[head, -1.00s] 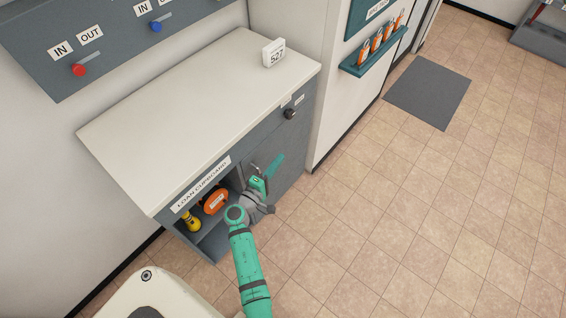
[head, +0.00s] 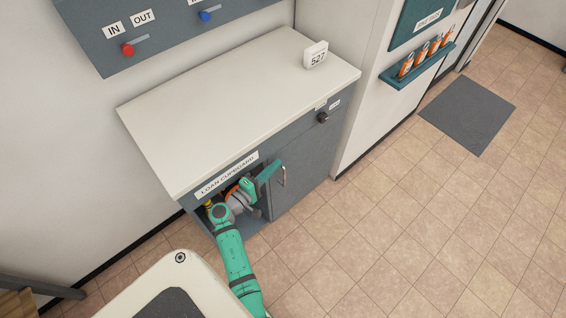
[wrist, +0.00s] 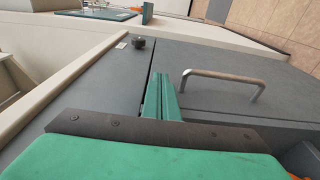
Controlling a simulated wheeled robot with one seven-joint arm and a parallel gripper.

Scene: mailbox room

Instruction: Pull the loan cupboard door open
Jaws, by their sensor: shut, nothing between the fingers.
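The loan cupboard (head: 202,189) is a grey cabinet under a white counter, with an open compartment at its left. Its grey door (head: 305,165) is to the right of that opening. A metal bar handle (head: 283,176) is near the door's left edge, and the handle (wrist: 225,78) also shows in the wrist view. My gripper (head: 271,170) is shut and empty, just left of the handle and apart from it. In the wrist view its green fingers (wrist: 164,98) overlap the door's upper edge. I cannot tell whether they touch the door, or whether it stands ajar.
A dark knob (head: 323,118) is on the front above the door. An orange object (head: 230,189) is mostly hidden behind my arm in the compartment. A white 527 sign (head: 316,58) stands on the counter. The tiled floor (head: 400,210) at the right is clear.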

